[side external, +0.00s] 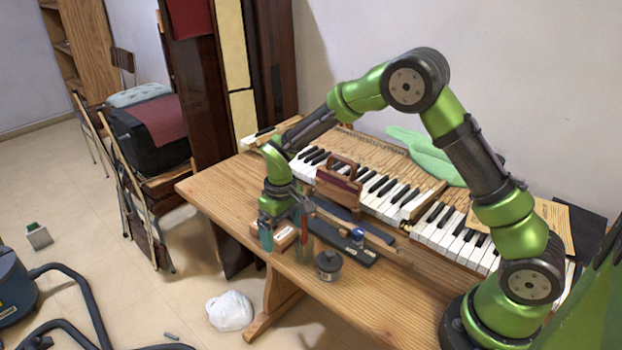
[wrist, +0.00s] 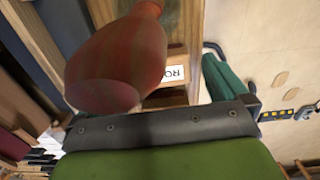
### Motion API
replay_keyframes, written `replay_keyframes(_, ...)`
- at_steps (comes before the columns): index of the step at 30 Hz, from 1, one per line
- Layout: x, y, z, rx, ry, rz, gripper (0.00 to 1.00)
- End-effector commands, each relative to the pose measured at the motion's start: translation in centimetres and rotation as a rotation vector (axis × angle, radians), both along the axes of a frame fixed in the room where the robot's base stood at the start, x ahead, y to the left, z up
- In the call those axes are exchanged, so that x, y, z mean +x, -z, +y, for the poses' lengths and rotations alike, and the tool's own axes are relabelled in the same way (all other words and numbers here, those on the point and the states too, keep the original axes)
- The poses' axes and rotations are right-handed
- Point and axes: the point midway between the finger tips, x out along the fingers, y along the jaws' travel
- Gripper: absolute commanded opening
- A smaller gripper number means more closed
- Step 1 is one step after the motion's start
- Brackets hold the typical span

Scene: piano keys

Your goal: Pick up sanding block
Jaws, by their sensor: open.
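My gripper (side external: 285,236) is open and low over the left front part of the table, pointing down. One teal finger (wrist: 222,80) shows in the wrist view; the other is not clear there. A small brown block (side external: 284,238), partly hidden by the fingers, lies at the gripper and may be the sanding block. In the wrist view a wooden piece with a white label (wrist: 174,73) lies beyond the gripper. A blurred red-brown rounded object (wrist: 120,60) covers part of that view. I cannot tell whether the fingers touch the block.
A handled maroon and wood piece (side external: 339,181) stands by the piano keys (side external: 380,190). A dark flat tray (side external: 345,245) and a small dark jar (side external: 328,264) are right of the gripper. The wooden table (side external: 385,305) is clear at the front right. A green cloth (side external: 430,155) lies behind.

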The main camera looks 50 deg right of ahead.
Motion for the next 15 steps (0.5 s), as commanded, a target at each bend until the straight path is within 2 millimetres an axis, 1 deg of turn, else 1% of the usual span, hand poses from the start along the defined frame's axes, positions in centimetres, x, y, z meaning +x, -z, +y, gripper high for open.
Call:
replay_keyframes(1,-0.06,0.76,0.0,0.0,0.0,0.004,1.0)
replay_keyframes(4,-0.02,1.45,0.0,0.0,0.0,0.001,1.0)
replay_keyframes(11,-0.01,1.59,0.01,0.0,0.0,0.0,1.0)
replay_keyframes(14,-0.01,1.57,0.0,0.0,0.0,0.0,0.86)
replay_keyframes(15,-0.01,1.57,0.0,0.0,0.0,0.0,0.8)
